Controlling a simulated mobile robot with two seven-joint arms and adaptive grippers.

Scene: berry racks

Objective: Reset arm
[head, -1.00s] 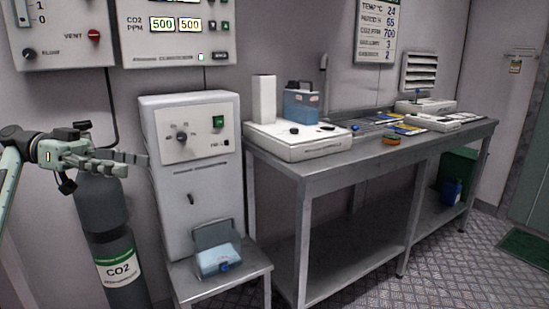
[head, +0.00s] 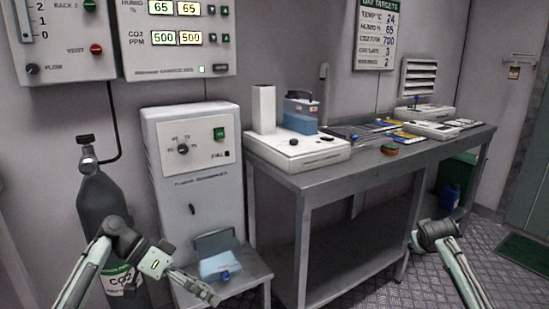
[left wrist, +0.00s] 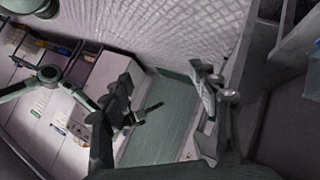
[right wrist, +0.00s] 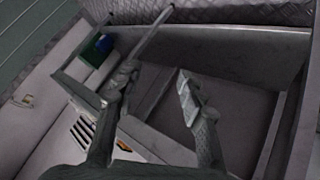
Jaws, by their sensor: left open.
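My left gripper (head: 205,290) is low in the head view, in front of the gas cylinder and beside the small stand. Its fingers are apart and empty in the left wrist view (left wrist: 163,92). My right gripper (head: 432,234) is at the right of the head view, in front of the long bench's legs, and its fingers are hard to make out there. In the right wrist view (right wrist: 157,86) its two fingers are apart with nothing between them.
A grey CO2 cylinder (head: 102,205) stands at the left by a white cabinet (head: 190,155). A small stand (head: 258,268) holds a blue box (head: 220,264). The metal bench (head: 330,178) carries a white device (head: 300,152) and several items. Checkered floor is open at the right.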

